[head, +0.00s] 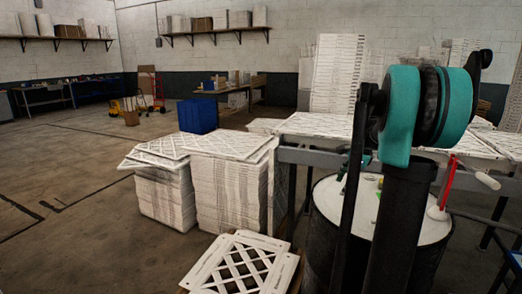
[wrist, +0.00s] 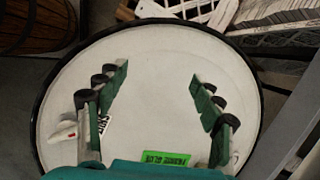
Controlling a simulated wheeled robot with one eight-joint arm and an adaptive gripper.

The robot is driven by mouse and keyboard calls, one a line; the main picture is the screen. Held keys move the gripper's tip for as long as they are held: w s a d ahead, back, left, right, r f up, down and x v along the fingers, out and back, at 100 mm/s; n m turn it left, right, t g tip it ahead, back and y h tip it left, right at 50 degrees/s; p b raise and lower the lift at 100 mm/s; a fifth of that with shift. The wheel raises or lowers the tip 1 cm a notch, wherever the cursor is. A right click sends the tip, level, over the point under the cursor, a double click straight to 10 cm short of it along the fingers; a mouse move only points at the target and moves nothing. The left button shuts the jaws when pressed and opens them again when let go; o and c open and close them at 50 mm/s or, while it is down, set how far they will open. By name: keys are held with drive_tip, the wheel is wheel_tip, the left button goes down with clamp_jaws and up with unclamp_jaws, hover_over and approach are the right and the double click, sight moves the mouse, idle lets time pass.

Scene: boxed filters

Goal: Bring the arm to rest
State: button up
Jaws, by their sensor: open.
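My gripper (wrist: 160,74) is open in the wrist view, its two teal-padded fingers spread wide with nothing between them. It points down over the white round lid (wrist: 160,115) of a drum; the gap to the lid is hard to judge. In the head view my teal and black arm stands large at the right, in front of the black drum (head: 323,240) with the white lid. My gripper is mostly hidden behind the arm there.
Stacks of white filter frames (head: 228,190) stand left of the drum, with lattice frames (head: 240,268) in front. A grey-framed table (head: 310,157) bearing more frames is behind the drum. A blue box (head: 198,115) stands farther back. The floor at left is clear.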

drive_tip(key=s+a+f+n+h, duration=0.1)
drive_tip(key=s+a+f+n, duration=0.3)
drive_tip(key=s, duration=0.5)
drive_tip(key=s+a+f+n+t+h, duration=0.1)
drive_tip(key=s+a+f+n, duration=0.3)
drive_tip(key=s+f+n, duration=0.3)
drive_tip(key=s+a+f+n+t+h, duration=0.1)
drive_tip(key=s+a+f+n, duration=0.3)
drive_tip(key=s+n, duration=0.3)
drive_tip(key=s+f, duration=0.1)
drive_tip(key=s, duration=0.3)
drive_tip(key=shift+f, duration=0.15)
